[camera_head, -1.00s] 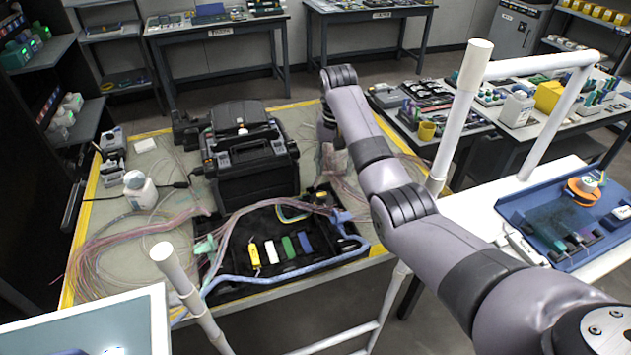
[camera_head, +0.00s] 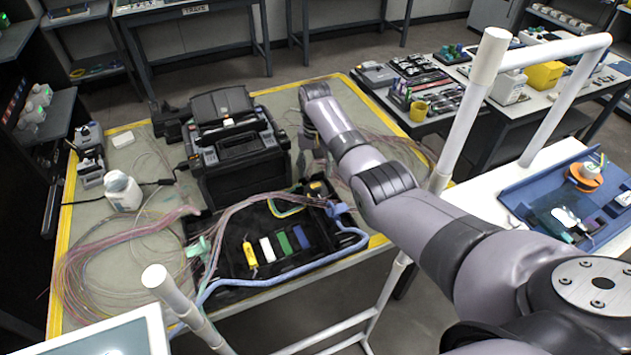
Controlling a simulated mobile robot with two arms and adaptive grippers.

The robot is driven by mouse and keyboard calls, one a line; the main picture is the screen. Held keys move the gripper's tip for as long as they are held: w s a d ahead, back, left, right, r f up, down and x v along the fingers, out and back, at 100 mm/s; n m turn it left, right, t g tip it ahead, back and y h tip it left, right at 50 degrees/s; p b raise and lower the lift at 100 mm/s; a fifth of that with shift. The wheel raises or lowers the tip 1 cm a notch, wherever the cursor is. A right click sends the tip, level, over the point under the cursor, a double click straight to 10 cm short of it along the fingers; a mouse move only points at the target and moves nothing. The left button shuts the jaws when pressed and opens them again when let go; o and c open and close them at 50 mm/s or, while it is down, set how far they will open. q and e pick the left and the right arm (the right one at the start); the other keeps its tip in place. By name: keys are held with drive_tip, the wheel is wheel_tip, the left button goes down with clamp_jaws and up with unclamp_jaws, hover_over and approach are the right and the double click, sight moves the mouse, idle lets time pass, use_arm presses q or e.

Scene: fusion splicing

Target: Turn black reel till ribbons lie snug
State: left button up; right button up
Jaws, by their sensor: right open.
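My right arm reaches in from the lower right, and its wrist bends down at the table's back right. My right gripper (camera_head: 309,160) hangs there, open, small and partly hidden by the arm. Below it, a small dark piece with a yellow mark (camera_head: 317,188) sits at the black tray's back right corner; I cannot tell whether it is the black reel or whether the gripper touches it. Pink ribbons (camera_head: 262,200) arc over the black tray (camera_head: 235,262), and more spread in loose loops on the table's left. My left gripper is not in view.
A black splicer (camera_head: 238,145) stands behind the tray. Yellow, white, green and blue pieces lie in the tray, with a blue cable (camera_head: 290,272) along its front. A white bottle (camera_head: 122,190) stands at left. White rails (camera_head: 477,95) rise near my arm.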

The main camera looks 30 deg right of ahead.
sight(316, 185)
wheel_tip(316, 185, down, 5)
drive_tip(key=shift+s+r+b, duration=0.1)
drive_tip(key=shift+r+b, duration=0.05)
drive_tip(key=shift+b, duration=0.45)
drive_tip(key=shift+f, duration=0.75)
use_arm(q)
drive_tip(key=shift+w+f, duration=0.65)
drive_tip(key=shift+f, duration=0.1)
use_arm(e)
drive_tip(key=c, duration=1.2)
